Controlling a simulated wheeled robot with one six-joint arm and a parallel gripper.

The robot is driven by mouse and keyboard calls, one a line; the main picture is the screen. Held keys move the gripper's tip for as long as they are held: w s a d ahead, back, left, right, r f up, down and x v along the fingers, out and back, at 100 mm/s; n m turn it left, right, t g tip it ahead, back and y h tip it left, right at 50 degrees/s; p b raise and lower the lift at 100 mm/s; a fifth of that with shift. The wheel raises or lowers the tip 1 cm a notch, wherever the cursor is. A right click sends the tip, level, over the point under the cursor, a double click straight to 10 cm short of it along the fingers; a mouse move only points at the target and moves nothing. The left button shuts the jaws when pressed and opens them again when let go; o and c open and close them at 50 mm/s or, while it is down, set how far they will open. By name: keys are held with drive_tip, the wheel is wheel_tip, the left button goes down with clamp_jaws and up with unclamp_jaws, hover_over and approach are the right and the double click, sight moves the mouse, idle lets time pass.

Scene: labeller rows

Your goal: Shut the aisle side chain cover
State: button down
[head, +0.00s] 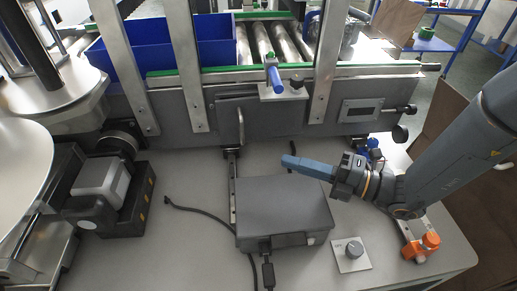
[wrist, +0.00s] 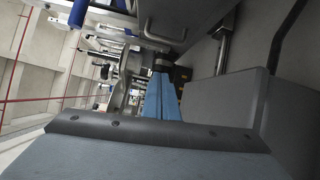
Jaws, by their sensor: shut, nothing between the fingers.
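A grey panel with an upright metal bar handle (head: 241,126) is on the near side of the conveyor frame, and I take this panel (head: 259,125) to be the chain cover. I cannot tell how far it stands open. In the wrist view the handle (wrist: 166,32) shows at the top, beyond the fingers. My gripper (head: 287,160) has blue fingers closed together with nothing between them. It points left, above the table, to the right of and nearer than the handle, apart from it. The fingers also show in the wrist view (wrist: 161,80).
A grey box (head: 285,208) lies on the table just below my gripper, with a cable at its front. A knob plate (head: 352,254) and an orange clamp (head: 422,246) are to its right. Blue bins (head: 165,62) sit on the conveyor. A motor unit (head: 105,185) stands at left.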

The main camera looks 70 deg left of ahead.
sight(243, 135)
drive_tip(key=shift+w+f+m, duration=0.3)
drive_tip(key=shift+w+m, duration=0.2)
drive_tip(key=shift+w, duration=0.15)
drive_tip(key=shift+a, duration=0.15)
drive_tip(key=w+a+x, duration=0.1)
drive_tip(key=w+x, duration=0.1)
drive_tip(key=x, duration=1)
drive_tip(key=shift+s+a, duration=0.3)
drive_tip(key=shift+a, duration=0.35)
drive_tip(key=shift+r+p, duration=0.15)
drive_tip(key=shift+p, duration=0.15)
drive_tip(key=shift+s+a, duration=0.15)
drive_tip(key=shift+a, duration=0.7)
drive_tip(key=shift+d+p, duration=0.1)
drive_tip(key=shift+p, duration=0.2)
